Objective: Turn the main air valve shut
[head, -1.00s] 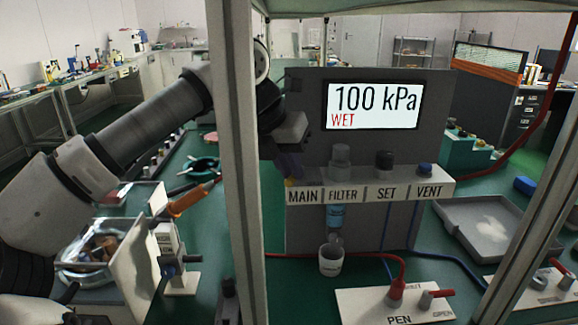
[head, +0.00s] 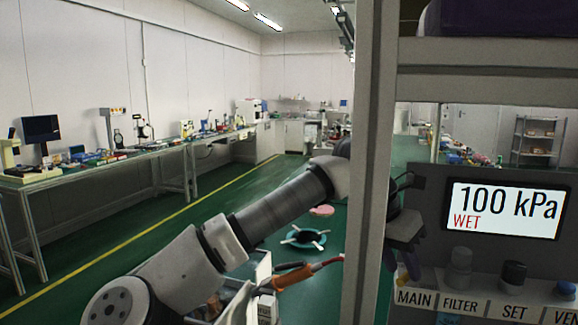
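The grey air panel (head: 434,200) stands at the right, its display (head: 503,210) reading "100 kPa" and, in red, "WET". A ledge below carries the labels MAIN (head: 414,297), FILTER, SET and VENT, the last cut off by the picture edge. My gripper (head: 410,264) is over the MAIN end of the ledge, left of the clear filter knob (head: 459,268). A small yellow bit shows by its fingertips. The main valve is otherwise hidden by my gripper and the frame post. Whether the fingers are open, shut or touching the valve cannot be told.
A pale upright post (head: 370,160) and crossbar stand in front of my arm and the panel. A teal round item (head: 303,238) lies behind my arm. Benches line the left wall.

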